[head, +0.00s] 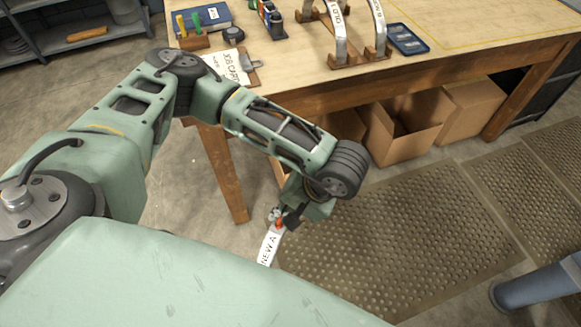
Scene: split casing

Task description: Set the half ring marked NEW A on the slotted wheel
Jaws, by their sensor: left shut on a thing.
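The half ring marked NEW A (268,247) hangs below my left gripper (278,222) in the head view. It is a pale metal strip with dark lettering, and its lower part is hidden behind my own green body. My left gripper is shut on its upper end, over the floor in front of the workbench. My right gripper is not in view. The slotted wheel is not in view.
The wooden workbench (450,60) holds half rings marked OLD (338,35) on wooden stands, a blue tray (407,40) and a job card clipboard (230,66). Cardboard boxes (408,125) stand beneath it. A dark studded mat (400,235) covers the floor.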

